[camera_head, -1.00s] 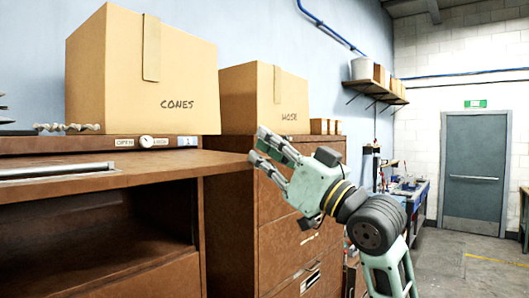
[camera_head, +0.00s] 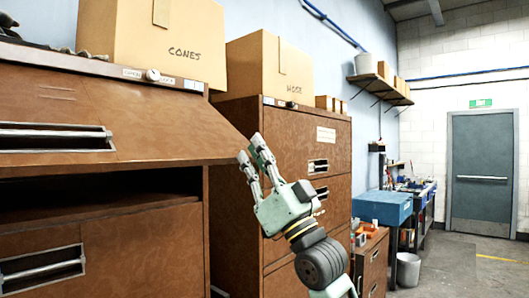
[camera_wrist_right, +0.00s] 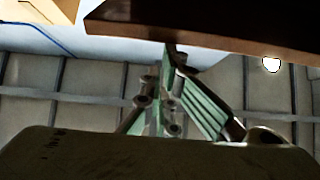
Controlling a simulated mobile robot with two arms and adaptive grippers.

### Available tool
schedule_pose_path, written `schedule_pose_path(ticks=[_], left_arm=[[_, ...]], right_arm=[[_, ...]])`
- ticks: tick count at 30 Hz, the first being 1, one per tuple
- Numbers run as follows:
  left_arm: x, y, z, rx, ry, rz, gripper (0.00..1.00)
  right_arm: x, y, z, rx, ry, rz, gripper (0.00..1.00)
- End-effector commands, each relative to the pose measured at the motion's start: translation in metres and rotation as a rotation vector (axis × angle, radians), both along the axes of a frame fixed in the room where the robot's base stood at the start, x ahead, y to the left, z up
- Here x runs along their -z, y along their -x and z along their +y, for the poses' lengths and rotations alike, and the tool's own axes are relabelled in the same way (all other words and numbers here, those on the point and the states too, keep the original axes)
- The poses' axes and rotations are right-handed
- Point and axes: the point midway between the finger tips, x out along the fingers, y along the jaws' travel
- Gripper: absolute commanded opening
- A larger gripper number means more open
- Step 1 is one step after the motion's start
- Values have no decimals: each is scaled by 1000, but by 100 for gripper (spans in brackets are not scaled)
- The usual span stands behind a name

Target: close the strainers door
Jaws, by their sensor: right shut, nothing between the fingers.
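The door (camera_head: 150,115) of the left brown cabinet is hinged near the top and slants down and outward, partly open. It carries a long metal handle (camera_head: 50,138). Below its lower edge the dark compartment (camera_head: 100,195) shows. No readable strainers label is visible. My right gripper (camera_head: 250,148) is shut and empty, fingers pointing up, at the door's right lower corner; whether it touches the door is unclear. In the right wrist view, a brown panel edge (camera_wrist_right: 220,35) hangs just above the fingers (camera_wrist_right: 165,100). My left gripper is out of view.
A second brown cabinet (camera_head: 290,140) stands right behind my right gripper. Boxes marked CONES (camera_head: 190,40) and HOSE (camera_head: 265,75) sit on the cabinets. A drawer (camera_head: 40,270) lies below the compartment. Open floor (camera_head: 460,270) is at right.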

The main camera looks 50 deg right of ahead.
Motion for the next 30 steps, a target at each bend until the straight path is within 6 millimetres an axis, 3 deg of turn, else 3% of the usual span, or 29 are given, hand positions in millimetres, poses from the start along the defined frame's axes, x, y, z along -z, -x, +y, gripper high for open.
schedule_pose_path(ticks=[1,6,15,18,30], left_arm=[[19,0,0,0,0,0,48],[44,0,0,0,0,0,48],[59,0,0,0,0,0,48],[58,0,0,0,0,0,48],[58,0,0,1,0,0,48]], right_arm=[[25,-9,0,-2,-2,9,0],[67,-39,1,-3,-4,11,0],[121,-107,2,0,-3,6,0],[124,-114,2,0,-1,2,0],[124,-114,2,-1,-1,3,0]])
